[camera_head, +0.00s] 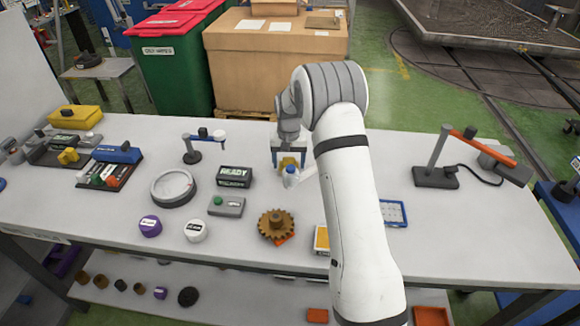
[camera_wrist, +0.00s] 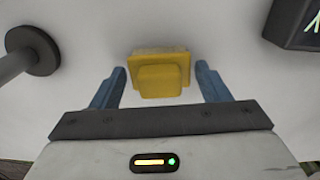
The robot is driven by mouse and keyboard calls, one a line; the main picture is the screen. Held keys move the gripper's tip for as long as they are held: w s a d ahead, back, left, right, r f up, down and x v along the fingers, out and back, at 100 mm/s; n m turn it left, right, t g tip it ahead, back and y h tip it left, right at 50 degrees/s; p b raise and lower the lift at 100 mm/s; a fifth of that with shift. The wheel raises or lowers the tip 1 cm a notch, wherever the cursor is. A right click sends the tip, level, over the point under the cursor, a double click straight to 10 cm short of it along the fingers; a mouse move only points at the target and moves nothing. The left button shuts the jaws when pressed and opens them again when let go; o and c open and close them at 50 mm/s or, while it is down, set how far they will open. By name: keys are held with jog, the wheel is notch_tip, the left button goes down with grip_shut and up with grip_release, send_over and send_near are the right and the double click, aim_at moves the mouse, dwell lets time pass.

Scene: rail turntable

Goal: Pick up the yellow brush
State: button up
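The yellow brush (camera_wrist: 160,72) is a wide block with a smaller raised block on it, standing on the white table. In the wrist view it sits ahead of and between the fingertips of my gripper (camera_wrist: 160,80), with a gap on each side. My gripper is open, with blue fingers. In the head view the brush (camera_head: 289,162) shows partly between the fingers of my gripper (camera_head: 289,160).
A black READY sign (camera_head: 235,176) stands left of my gripper, and a small post stand (camera_head: 192,156) is farther left. A brown gear (camera_head: 275,224) lies nearer the front edge. A lamp-like stand (camera_head: 437,170) is at the right. A cardboard box (camera_head: 270,75) stands behind the table.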

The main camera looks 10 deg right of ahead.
aim_at(289, 159)
jog(key=c, duration=0.7)
notch_tip(289, 159, up, 10)
jog(key=shift+r+b, duration=0.1)
jog(key=shift+b, duration=0.75)
